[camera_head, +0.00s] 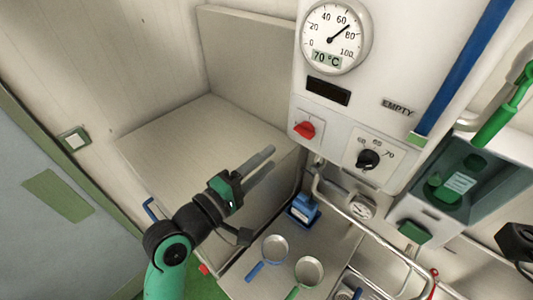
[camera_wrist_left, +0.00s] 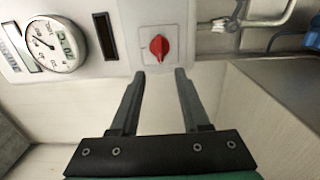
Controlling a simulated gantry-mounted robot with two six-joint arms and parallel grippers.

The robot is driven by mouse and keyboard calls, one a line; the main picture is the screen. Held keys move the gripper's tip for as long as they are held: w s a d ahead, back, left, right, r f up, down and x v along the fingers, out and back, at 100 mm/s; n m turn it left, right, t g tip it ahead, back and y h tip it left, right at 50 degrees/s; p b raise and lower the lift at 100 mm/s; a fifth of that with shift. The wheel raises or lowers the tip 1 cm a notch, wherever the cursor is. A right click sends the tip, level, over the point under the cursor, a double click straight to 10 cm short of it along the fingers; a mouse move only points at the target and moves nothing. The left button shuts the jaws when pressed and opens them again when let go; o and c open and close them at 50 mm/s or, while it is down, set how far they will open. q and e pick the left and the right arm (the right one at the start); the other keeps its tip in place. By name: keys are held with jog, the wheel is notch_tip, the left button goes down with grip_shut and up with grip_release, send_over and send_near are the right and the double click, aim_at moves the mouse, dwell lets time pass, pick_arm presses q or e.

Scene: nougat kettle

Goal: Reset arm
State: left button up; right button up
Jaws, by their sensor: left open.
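My left arm comes in from the bottom left of the head view. Its gripper (camera_head: 268,158) is open and empty, held above the pale counter and pointing toward the machine's control panel. In the left wrist view the two fingers (camera_wrist_left: 160,76) stand apart, with nothing between them. The red knob (camera_wrist_left: 158,47) on the white panel appears beyond the fingertips, apart from them. My right gripper does not show clearly; only a dark part cut off at the right edge of the head view is seen.
The white panel carries a dial gauge (camera_head: 333,36) reading about 70 °C and a black selector knob (camera_head: 368,160). Below are a blue item (camera_head: 302,209), a blue-handled pan (camera_head: 273,249) and a green-handled pan (camera_head: 308,272). A metal pipe (camera_head: 345,209) runs beside them. The counter (camera_head: 190,150) is clear.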

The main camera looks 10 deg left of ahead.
pick_arm(q)
jog(key=s+a+r+m+t, duration=0.1)
jog(key=s+r+m+t, duration=0.1)
jog(key=r, duration=0.7)
jog(key=s+a+r+m+t, duration=0.1)
jog(key=s+a+r+t, duration=0.15)
jog(key=r, duration=0.55)
jog(key=s+a+r+m+t+y, duration=0.4)
jog(key=s+r, duration=0.1)
jog(key=r, duration=0.2)
jog(key=s+a+r+m+t+y, duration=0.3)
jog(key=s+r+m+y, duration=0.1)
jog(key=s+r+m, duration=0.1)
jog(key=shift+s+a+r+m+t, duration=0.35)
jog(key=shift+s+r, duration=0.4)
jog(key=shift+r, duration=0.55)
